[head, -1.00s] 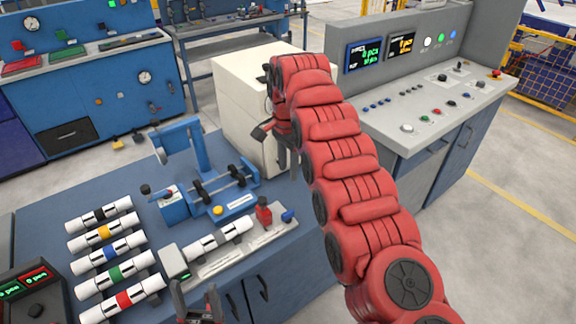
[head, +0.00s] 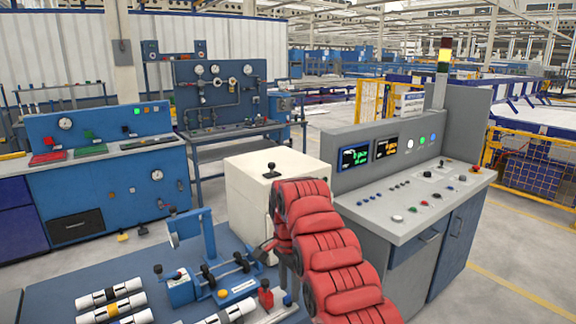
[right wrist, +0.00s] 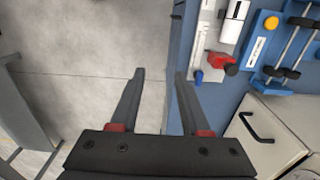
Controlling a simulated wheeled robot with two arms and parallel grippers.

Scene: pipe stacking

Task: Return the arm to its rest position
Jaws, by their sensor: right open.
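My right arm (head: 335,255), red and segmented, rises from the bottom right of the head view and bends over beside the white box. In the right wrist view, my right gripper (right wrist: 159,80) is open with nothing between its fingers. It points over the grey floor and the edge of the blue workbench (right wrist: 190,30). My left gripper is not in the head view. White pipes with coloured bands (head: 98,299) lie at the bench's left front.
A blue fixture (head: 180,291) stands on the bench. The white box (head: 240,195) is left of my arm, the grey control console (head: 400,210) right of it. A red knob (right wrist: 220,60) and a pipe (right wrist: 233,22) are near the right finger. Open floor (right wrist: 75,85) lies left.

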